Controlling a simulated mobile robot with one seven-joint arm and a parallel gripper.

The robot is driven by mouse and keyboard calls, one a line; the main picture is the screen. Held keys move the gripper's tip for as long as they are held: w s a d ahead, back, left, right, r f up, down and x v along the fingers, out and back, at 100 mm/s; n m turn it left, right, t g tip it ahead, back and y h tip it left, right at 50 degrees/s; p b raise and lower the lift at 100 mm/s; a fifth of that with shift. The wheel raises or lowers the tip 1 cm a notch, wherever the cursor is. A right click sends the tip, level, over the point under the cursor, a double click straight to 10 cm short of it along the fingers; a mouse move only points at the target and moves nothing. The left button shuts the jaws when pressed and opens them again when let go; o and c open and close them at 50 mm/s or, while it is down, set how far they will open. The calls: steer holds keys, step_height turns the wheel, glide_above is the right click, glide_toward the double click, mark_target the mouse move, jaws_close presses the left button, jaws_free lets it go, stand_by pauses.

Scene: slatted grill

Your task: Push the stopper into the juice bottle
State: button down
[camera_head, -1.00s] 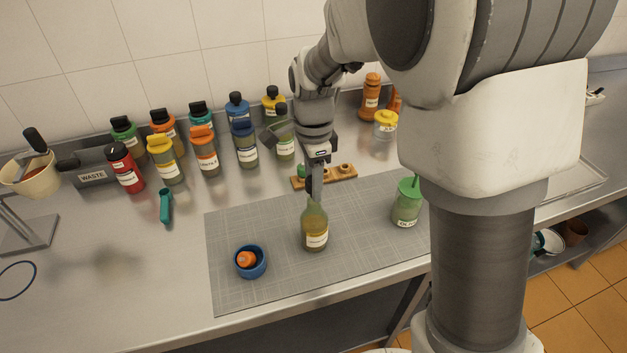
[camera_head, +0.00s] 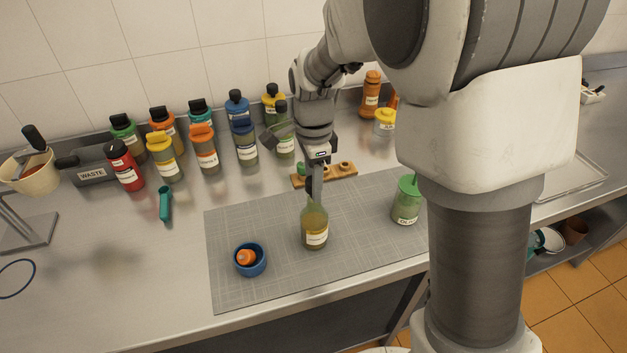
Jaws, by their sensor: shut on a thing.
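The juice bottle (camera_head: 315,232), a yellow-olive bottle with a white label, stands upright on the grey mat (camera_head: 260,222). My gripper (camera_head: 314,192) points down directly over the bottle's neck, with its fingertips at or just above the mouth. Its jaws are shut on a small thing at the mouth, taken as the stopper. The stopper itself is hidden by the fingers or too small to make out, so I cannot tell how deep it sits.
A blue bowl (camera_head: 251,270) with an orange piece stands left of the bottle; a green lidded cup (camera_head: 407,203) stands to the right. A wooden holder (camera_head: 340,172) lies behind. Several labelled bottles (camera_head: 205,155) line the back. The mat's front is clear.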

steer(key=shift+f+b, duration=0.4)
steer(key=shift+f, duration=0.3)
steer(key=shift+r, duration=0.1)
steer(key=shift+r+p, duration=1)
steer(key=shift+r, duration=0.1)
steer(key=shift+s+p, duration=0.1)
steer(key=shift+p, duration=0.2)
stand_by(0.7)
steer(key=shift+f+b, duration=0.8)
steer(key=shift+f, duration=0.4)
steer(key=shift+r, duration=0.15)
steer(key=shift+r+p, duration=1)
steer(key=shift+r, duration=0.05)
steer(key=shift+d, duration=0.1)
stand_by(1.2)
